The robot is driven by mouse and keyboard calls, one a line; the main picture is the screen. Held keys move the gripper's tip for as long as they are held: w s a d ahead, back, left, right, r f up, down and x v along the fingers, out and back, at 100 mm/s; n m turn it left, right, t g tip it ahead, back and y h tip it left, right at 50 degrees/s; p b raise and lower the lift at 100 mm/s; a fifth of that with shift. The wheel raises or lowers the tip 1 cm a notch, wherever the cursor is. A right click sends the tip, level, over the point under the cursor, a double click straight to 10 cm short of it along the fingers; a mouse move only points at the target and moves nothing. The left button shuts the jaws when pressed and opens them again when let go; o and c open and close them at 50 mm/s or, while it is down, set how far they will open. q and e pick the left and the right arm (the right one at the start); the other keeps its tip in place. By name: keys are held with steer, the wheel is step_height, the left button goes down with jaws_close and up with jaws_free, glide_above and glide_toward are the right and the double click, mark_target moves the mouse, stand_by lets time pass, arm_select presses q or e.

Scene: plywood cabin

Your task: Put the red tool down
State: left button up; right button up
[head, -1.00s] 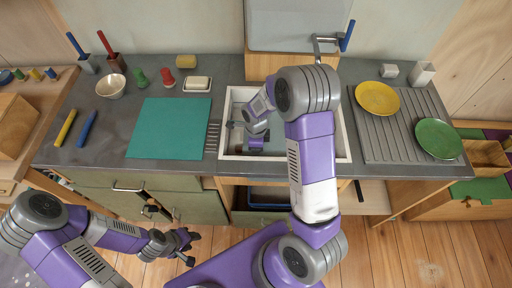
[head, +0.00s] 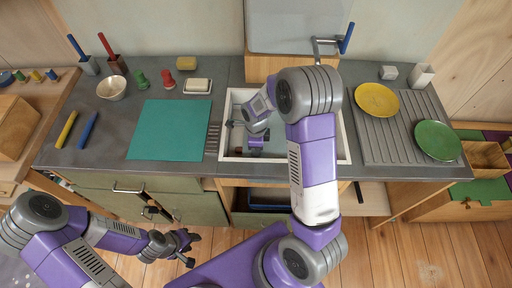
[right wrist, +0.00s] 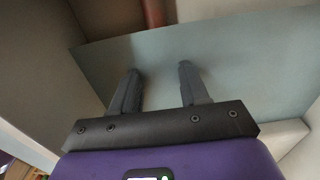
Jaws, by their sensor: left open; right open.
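A tool with a red handle (head: 104,43) stands upright in a dark red holder (head: 117,64) at the back left of the counter. My right gripper (head: 254,150) reaches down into the sink (head: 345,140); its fingertips are hard to make out in the head view. In the right wrist view the right gripper (right wrist: 158,85) is open, with nothing between its fingers. A reddish-brown rod-like thing (right wrist: 153,12) shows beyond the fingers at the top edge; I cannot tell what it is. My left gripper (head: 190,248) is open and empty, low in front of the cabinets.
A blue-handled tool (head: 75,44) stands in a grey holder beside the red one. A teal mat (head: 170,129) lies left of the sink. Yellow (head: 377,99) and green (head: 438,139) plates lie to its right. A tap (head: 325,42) with a blue lever rises behind it.

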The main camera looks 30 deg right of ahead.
step_height(320, 180, up, 11)
steer(key=p, duration=0.2)
steer(key=shift+p, duration=0.4)
steer(key=shift+f, duration=0.1)
